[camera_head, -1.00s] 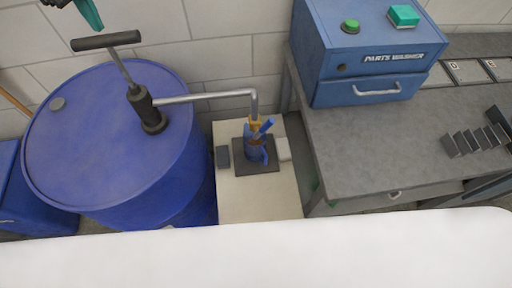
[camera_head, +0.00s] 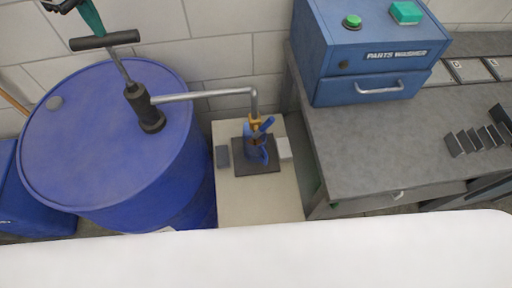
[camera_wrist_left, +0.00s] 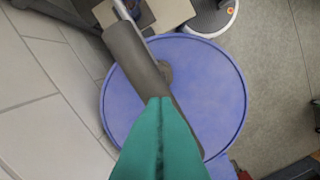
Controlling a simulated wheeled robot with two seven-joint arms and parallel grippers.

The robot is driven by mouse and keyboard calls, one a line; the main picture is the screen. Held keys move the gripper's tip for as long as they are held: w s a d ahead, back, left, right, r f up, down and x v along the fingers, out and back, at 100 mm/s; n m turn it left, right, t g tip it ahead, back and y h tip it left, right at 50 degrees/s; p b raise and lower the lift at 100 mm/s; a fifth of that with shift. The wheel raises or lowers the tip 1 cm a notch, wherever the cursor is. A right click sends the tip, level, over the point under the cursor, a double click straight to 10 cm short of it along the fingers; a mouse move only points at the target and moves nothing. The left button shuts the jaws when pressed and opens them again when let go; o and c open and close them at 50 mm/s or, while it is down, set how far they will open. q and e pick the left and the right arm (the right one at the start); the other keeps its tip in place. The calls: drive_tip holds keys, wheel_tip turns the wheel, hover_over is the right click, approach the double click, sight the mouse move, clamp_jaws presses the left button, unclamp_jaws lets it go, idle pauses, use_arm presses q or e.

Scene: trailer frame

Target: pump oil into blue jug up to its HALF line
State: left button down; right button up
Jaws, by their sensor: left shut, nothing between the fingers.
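The oil pump stands on the blue drum (camera_head: 105,150). Its dark T-handle (camera_head: 106,40) is raised on its rod; it also crosses the left wrist view (camera_wrist_left: 130,52). The pump's grey pipe (camera_head: 205,94) ends in a brass nozzle above the blue jug (camera_head: 250,148). The jug stands on a dark mat; some brown shows in it, but I cannot read its level or lines. My left gripper (camera_head: 99,29) is shut and empty at the T-handle. Its teal fingers overlap the bar in the left wrist view (camera_wrist_left: 160,100); contact is unclear. My right gripper is not in view.
The jug's pale stand (camera_head: 258,202) holds a dark block on the left and a white block on the right. A grey bench (camera_head: 365,165) with a blue parts washer (camera_head: 360,40) stands to the right. A white surface (camera_head: 250,255) fills the front. A wall is behind.

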use_arm(q)
drive_tip(key=shift+f, duration=0.25)
drive_tip(key=shift+r, duration=0.15)
drive_tip(key=shift+r+p, duration=1.05)
drive_tip(key=shift+r, duration=0.45)
wheel_tip(320, 180, up, 5)
drive_tip(key=p, duration=0.3)
drive_tip(key=shift+d+f, duration=0.1)
